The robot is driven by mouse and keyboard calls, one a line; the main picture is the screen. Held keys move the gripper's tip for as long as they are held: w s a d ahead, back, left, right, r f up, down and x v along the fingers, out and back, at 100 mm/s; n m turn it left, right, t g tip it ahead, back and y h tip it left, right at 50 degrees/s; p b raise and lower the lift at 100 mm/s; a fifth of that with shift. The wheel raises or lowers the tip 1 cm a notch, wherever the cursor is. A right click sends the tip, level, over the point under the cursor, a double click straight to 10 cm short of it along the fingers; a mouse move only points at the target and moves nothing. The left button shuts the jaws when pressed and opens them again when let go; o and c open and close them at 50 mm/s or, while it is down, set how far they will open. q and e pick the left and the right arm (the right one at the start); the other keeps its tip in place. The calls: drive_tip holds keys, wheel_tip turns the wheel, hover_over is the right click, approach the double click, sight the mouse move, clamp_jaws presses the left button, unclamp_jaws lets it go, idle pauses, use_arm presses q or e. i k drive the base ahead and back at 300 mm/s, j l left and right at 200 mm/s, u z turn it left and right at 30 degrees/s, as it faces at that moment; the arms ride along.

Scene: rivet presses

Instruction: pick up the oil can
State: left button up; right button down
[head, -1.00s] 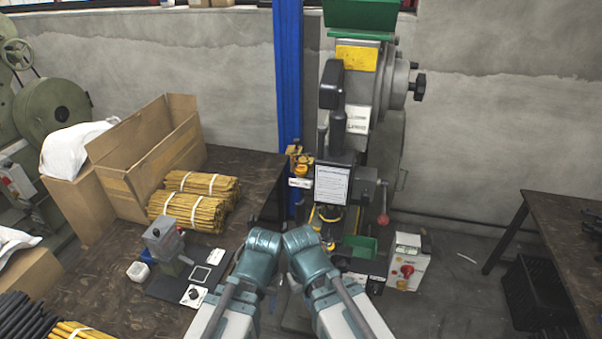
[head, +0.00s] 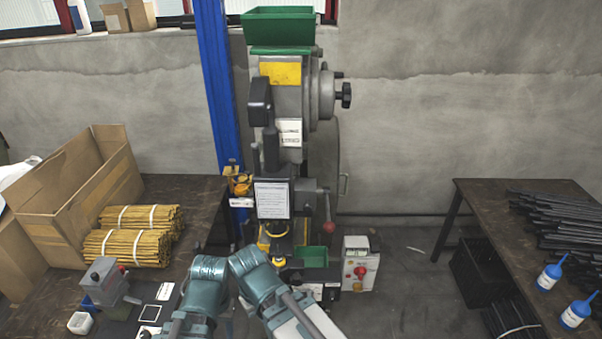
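Two blue squeeze bottles with white labels and thin spouts stand on the right table: one farther back (head: 549,277) and one nearer (head: 575,314). They may be oil cans; I cannot tell for sure. No other thing in view is clearly an oil can. Both of my arms reach up from the bottom middle in the head view, with their teal links close together in front of the press. Their fingers do not show, so I cannot see what the grippers hold. Both arms are far to the left of the bottles.
The rivet press (head: 284,110) with a green hopper (head: 278,27) stands in the middle. The left table (head: 180,187) bears a cardboard box (head: 95,205) and bundled yellow rods (head: 135,246). The right table (head: 480,205) also bears black rods (head: 560,220).

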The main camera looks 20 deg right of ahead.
sight(552, 273)
drive_tip(key=z, duration=2.4)
